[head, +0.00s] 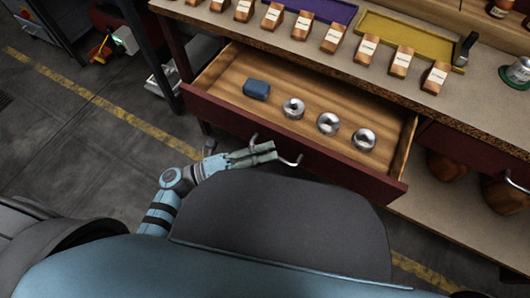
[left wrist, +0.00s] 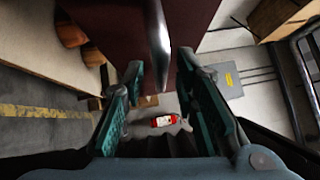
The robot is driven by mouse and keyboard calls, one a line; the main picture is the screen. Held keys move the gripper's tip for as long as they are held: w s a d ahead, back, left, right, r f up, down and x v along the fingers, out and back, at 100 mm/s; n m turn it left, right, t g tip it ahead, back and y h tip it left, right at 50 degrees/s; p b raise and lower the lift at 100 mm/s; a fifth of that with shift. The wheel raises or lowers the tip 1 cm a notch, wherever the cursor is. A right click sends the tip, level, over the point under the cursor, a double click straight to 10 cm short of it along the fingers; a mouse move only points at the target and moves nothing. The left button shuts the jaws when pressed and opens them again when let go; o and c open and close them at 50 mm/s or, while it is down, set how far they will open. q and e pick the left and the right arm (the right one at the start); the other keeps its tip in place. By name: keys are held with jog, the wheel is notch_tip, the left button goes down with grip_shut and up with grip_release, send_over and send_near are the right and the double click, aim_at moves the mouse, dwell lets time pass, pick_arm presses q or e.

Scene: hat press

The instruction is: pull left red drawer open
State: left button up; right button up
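The left red drawer (head: 300,146) is pulled far out of the bench, and its wooden inside shows in the head view. Its metal handle (head: 291,161) is on the front face and is partly hidden by my gripper. My left gripper (head: 262,152) is at this handle. In the left wrist view the handle (left wrist: 158,40) runs between the two teal fingers (left wrist: 160,68), with visible gaps on both sides, so the gripper is open around it. The drawer's dark red front (left wrist: 115,30) is also in that view. My right gripper is not in view.
The benchtop (head: 310,60) above holds labelled wooden blocks (head: 334,38) and a yellow tray (head: 415,38). A closed red drawer (head: 470,152) is to the right. Open floor (head: 70,150) lies to the left.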

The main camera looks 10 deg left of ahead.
pick_arm(q)
jog(key=v, duration=1.2)
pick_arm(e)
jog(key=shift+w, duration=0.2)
pick_arm(q)
jog(key=shift+f, duration=0.1)
